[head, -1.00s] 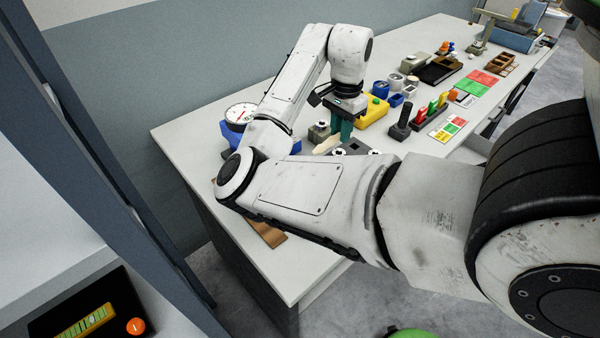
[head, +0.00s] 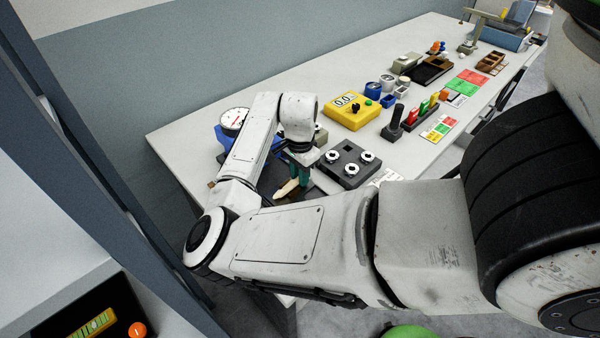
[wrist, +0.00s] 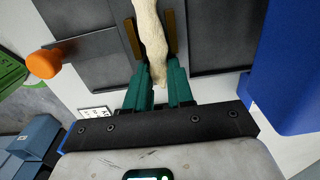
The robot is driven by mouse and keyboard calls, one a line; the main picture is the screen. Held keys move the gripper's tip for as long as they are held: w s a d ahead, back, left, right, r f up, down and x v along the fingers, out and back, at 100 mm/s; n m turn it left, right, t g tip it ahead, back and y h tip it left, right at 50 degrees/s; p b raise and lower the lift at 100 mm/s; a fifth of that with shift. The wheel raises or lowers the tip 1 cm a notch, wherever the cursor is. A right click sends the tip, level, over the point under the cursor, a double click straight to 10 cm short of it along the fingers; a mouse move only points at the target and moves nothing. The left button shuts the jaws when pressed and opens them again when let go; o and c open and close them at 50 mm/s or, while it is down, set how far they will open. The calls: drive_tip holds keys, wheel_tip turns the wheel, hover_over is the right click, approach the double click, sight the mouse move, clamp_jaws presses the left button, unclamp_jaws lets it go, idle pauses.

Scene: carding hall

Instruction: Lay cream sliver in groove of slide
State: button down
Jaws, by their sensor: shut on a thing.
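The cream sliver (wrist: 149,28) is a soft pale strand held between the teal fingers of my gripper (wrist: 155,72) in the wrist view. Its near end shows between the fingers, and its far end runs out of the top of the picture. In the head view my gripper (head: 297,178) points down with the sliver (head: 287,187) at its tips, over a dark flat piece (head: 312,194) that looks like the slide. Dark panels (wrist: 215,38) lie on both sides below the sliver in the wrist view. I cannot make out the groove or whether the sliver touches it.
An orange knob (wrist: 45,64) is at the left of the wrist view, and a blue body (wrist: 292,60) stands close at the right. A dial scale (head: 233,120), a black block with white knobs (head: 347,163) and a yellow meter (head: 352,110) stand nearby on the bench.

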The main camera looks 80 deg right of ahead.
drive_tip(key=shift+f, duration=0.2)
drive_tip(key=c, duration=1)
unclamp_jaws()
drive_tip(key=shift+r, duration=0.15)
wheel_tip(320, 180, up, 12)
drive_tip(key=shift+r+b, duration=0.1)
drive_tip(key=shift+b, duration=0.45)
